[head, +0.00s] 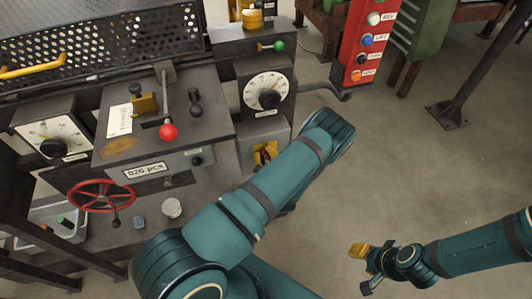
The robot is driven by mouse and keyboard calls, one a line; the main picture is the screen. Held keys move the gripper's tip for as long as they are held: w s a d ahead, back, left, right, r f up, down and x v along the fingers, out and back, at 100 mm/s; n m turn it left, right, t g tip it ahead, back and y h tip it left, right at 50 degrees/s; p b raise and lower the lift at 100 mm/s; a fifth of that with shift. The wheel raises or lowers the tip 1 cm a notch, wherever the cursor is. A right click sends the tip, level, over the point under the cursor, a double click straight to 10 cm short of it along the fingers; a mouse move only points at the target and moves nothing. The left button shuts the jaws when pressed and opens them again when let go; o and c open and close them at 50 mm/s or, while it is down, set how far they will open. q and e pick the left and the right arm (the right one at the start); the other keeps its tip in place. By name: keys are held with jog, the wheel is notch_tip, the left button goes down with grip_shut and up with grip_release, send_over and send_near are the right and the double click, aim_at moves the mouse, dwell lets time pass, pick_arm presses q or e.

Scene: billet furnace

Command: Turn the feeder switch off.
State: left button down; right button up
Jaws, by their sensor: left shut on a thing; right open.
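A small grey box (247,150) with a label stands below the right dial on the machine; its label is too small to read. Yellow fingertips, seemingly of my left gripper (265,153), show at its front face, closed on a small part that appears to be the feeder switch. The fingers hide that part, and my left arm's teal link hides the rest of this gripper. My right gripper (367,268) is open and empty over bare floor at the lower right, far from the machine.
A red-knobbed lever (168,131), a red handwheel (103,195), two dials (266,91) (50,139) and a green-tipped lever (278,46) crowd the machine. A red button panel (366,45) stands at the upper right. The floor (400,170) is clear around my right arm.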

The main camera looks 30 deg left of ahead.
pick_arm(q)
jog(key=n, duration=0.6)
jog(key=shift+s+a+f, duration=0.25)
jog(key=shift+a+f, duration=0.05)
jog(key=shift+f, duration=0.05)
jog(key=n, duration=0.3)
jog(key=f+n, duration=0.1)
jog(key=n, duration=0.2)
jog(key=shift+s+a, duration=0.1)
jog(key=shift+n, duration=0.3)
jog(key=c, duration=0.9)
grip_release()
jog(key=v, duration=1.2)
